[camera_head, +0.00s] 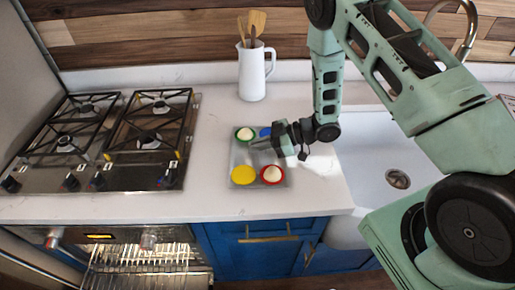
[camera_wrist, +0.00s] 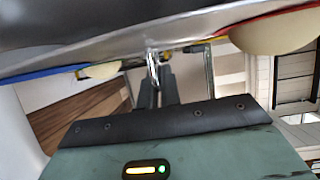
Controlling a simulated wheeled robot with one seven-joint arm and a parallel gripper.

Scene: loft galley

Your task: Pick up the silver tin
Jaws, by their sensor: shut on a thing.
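The silver tin (camera_head: 257,160) is on or just above the white counter, right of the stove. It holds green, blue, yellow and red cups, and the green and red ones show pale contents. My gripper (camera_head: 262,145) reaches in from the right over the tin's far part, partly hiding the blue cup. In the wrist view, the tin (camera_wrist: 100,45) fills the top of the picture, and my gripper (camera_wrist: 155,75) is shut on it. I cannot tell whether the tin is clear of the counter.
A white jug (camera_head: 252,75) with wooden utensils stands behind the tin. A gas stove (camera_head: 110,140) is at left and a white sink (camera_head: 375,165) at right. Below is an open oven or rack (camera_head: 140,258) beside blue cabinets (camera_head: 265,245). Counter in front of the tin is clear.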

